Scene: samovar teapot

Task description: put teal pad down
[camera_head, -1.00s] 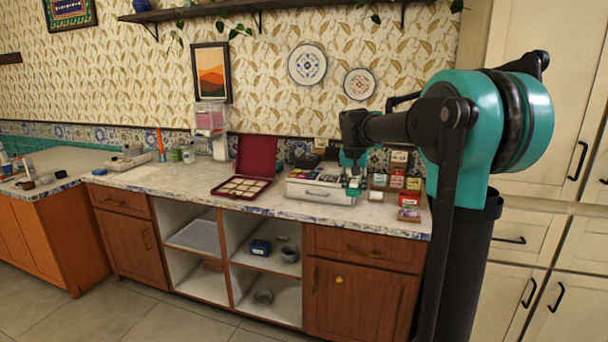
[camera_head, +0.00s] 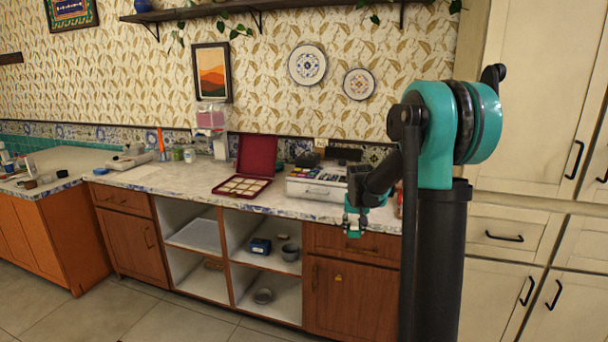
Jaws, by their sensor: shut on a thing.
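My gripper (camera_head: 355,231) points down in front of the counter's front edge, above the right-hand drawer and door of the cabinet. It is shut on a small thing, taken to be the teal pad. The pad is too small to tell apart from the teal parts of my gripper at this distance. The marble countertop (camera_head: 180,188) runs behind and to the left of my gripper.
A white drawer box (camera_head: 311,190) with colourful compartments stands just behind and left of my gripper. An open maroon case (camera_head: 257,155) stands left of it. The countertop left of the case has free room.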

